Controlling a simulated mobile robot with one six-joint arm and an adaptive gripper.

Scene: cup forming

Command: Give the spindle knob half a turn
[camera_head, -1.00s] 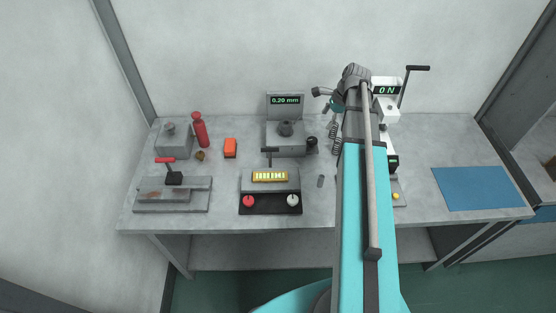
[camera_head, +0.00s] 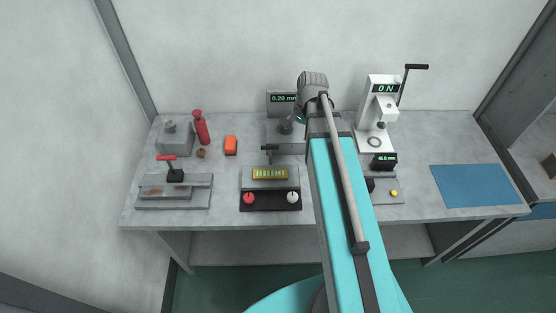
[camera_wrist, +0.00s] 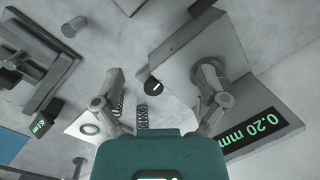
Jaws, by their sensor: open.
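The spindle knob (camera_wrist: 153,87), a dark round cap with a pale line across its face, shows in the wrist view beside the grey gauge block with the 0.20 mm display (camera_wrist: 262,132). My gripper (camera_wrist: 160,78) is open, one finger on either side of the knob in this view. Its distance above the knob cannot be told. The right finger overlaps the grey round post on the block. In the head view the gauge display (camera_head: 283,99) is partly covered and the knob is hidden behind my arm.
Coil springs (camera_wrist: 142,117) stand close to the left finger in the wrist view.

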